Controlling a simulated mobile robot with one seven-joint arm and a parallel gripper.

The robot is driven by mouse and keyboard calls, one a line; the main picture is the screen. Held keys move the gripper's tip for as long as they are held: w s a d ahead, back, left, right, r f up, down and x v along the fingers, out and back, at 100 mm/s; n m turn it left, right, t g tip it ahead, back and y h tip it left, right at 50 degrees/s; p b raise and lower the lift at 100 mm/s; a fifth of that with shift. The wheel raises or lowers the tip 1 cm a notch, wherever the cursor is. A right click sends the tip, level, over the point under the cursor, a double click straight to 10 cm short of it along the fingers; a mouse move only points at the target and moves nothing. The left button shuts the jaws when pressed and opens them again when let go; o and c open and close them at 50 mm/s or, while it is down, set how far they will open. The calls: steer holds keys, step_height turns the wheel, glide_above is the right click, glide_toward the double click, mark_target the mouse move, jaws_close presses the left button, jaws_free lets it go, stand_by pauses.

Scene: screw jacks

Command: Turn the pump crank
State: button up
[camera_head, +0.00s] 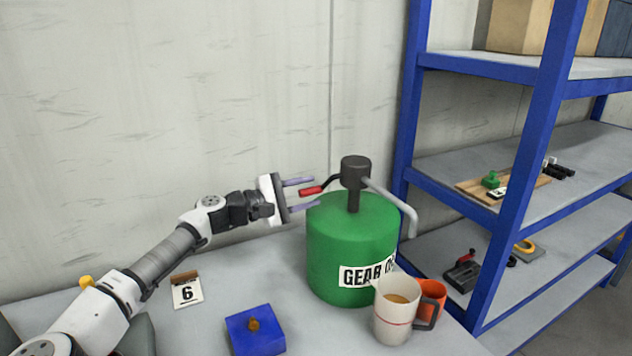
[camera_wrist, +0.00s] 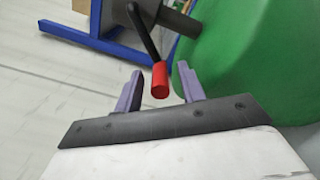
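The pump is a green drum (camera_head: 340,245) labelled "GEAR O…" with a dark pump head (camera_head: 355,172) on top and a grey spout on its right. Its crank has a black arm and a red handle (camera_head: 311,190) pointing left. My gripper (camera_head: 302,193) is open, with its two purple fingers above and below the red handle in the head view. In the wrist view the red handle (camera_wrist: 160,80) lies between the fingertips of my gripper (camera_wrist: 160,88), with a gap on each side. The green drum (camera_wrist: 245,60) fills the right of that view.
A blue block (camera_head: 256,332) with an orange knob and a "6" card (camera_head: 187,292) are on the table. A blue shelf rack (camera_head: 535,145) stands at right.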

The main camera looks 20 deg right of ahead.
steer(key=shift+w+d+p, duration=0.15)
steer(key=shift+d+p, duration=0.05)
steer(key=shift+d, duration=0.5)
steer(key=shift+w+d+p, duration=0.15)
steer(key=shift+d, duration=0.55)
steer(key=shift+c, duration=0.3)
jaws_close()
